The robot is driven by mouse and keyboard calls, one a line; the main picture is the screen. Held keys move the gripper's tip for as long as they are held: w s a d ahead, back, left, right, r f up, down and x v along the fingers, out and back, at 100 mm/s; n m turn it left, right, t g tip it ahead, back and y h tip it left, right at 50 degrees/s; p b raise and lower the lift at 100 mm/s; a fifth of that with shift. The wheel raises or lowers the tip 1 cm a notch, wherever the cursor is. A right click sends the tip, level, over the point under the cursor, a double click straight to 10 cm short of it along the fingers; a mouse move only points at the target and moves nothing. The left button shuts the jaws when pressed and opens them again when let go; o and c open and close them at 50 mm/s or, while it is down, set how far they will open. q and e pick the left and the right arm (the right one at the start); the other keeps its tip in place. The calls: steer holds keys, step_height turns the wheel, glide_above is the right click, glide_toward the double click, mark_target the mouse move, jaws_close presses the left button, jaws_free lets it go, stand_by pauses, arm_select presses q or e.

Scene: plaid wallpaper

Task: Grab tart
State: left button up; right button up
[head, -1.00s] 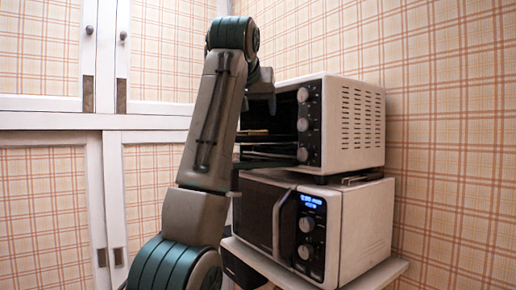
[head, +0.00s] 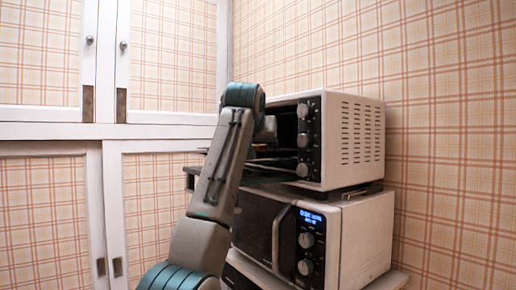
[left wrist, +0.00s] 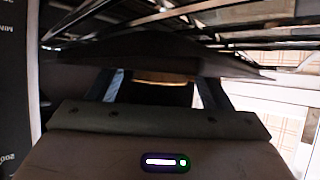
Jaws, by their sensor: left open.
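A thin tan-brown strip, perhaps the tart's edge (left wrist: 160,82), shows between my left fingers in the left wrist view. The rest of it is hidden in shadow, and I cannot identify the tart for certain in the head view. My left gripper (left wrist: 162,76) is open, its two fingers apart on either side of the strip. Wire racks show above it. My right gripper is not in view.
The upper oven is open at the front and stands on a microwave (head: 365,240) with a lit display. Its dark control panel (left wrist: 18,85) is close on the left in the left wrist view. White cabinets (head: 110,132) stand behind on the left.

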arm_select(q)
steer(key=shift+s, duration=0.15)
steer(key=shift+c, duration=0.8)
steer(key=c, duration=0.9)
steer(key=shift+o, duration=0.2)
steer(key=shift+r, duration=0.1)
